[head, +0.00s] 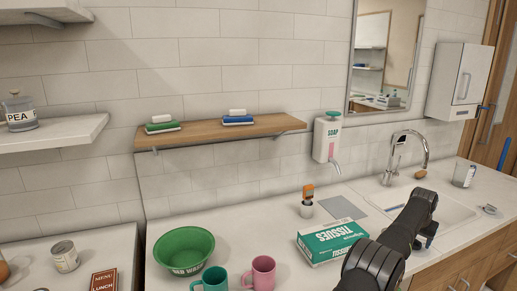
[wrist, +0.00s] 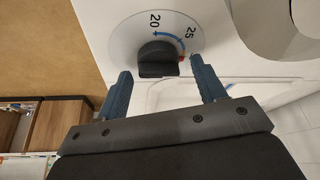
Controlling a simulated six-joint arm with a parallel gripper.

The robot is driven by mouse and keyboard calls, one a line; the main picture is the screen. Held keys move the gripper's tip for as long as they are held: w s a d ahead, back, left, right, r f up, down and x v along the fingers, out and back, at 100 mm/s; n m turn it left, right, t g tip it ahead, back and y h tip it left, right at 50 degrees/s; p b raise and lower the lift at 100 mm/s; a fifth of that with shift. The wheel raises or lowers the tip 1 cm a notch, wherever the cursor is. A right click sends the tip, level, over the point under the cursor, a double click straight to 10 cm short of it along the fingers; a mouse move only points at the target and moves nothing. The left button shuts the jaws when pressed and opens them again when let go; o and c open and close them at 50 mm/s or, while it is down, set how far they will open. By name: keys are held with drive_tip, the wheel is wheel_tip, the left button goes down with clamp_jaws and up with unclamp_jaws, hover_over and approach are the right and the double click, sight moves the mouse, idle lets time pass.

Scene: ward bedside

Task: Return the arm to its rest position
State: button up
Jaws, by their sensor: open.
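My arm (head: 375,263) reaches from the bottom edge of the head view over the front of the counter by the sink. My gripper (wrist: 160,64) shows its two blue fingers apart in the wrist view, with nothing held between them. A black knob (wrist: 158,54) on a round white dial (wrist: 124,38) appears just beyond and between the fingertips. The dial is marked 20 and 25, with a blue arc and an orange mark. I cannot tell whether a finger touches the knob. In the head view, the fingers are small and partly hidden by the dark wrist.
A tissue box (head: 331,240) stands close left of my arm, with pink (head: 263,271) and teal (head: 214,281) mugs and a green bowl (head: 184,250) farther left. The tap (head: 408,150) rises behind the sink (head: 443,205). Open air lies above the counter.

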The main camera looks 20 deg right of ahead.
drive_tip(key=shift+s+n+t, duration=0.1)
drive_tip(key=shift+n+t, duration=0.2)
drive_tip(key=shift+n, duration=0.7)
drive_tip(key=v, duration=0.8)
drive_tip(key=shift+r+y, duration=0.3)
drive_tip(key=shift+r, duration=0.05)
drive_tip(key=shift+s, duration=0.1)
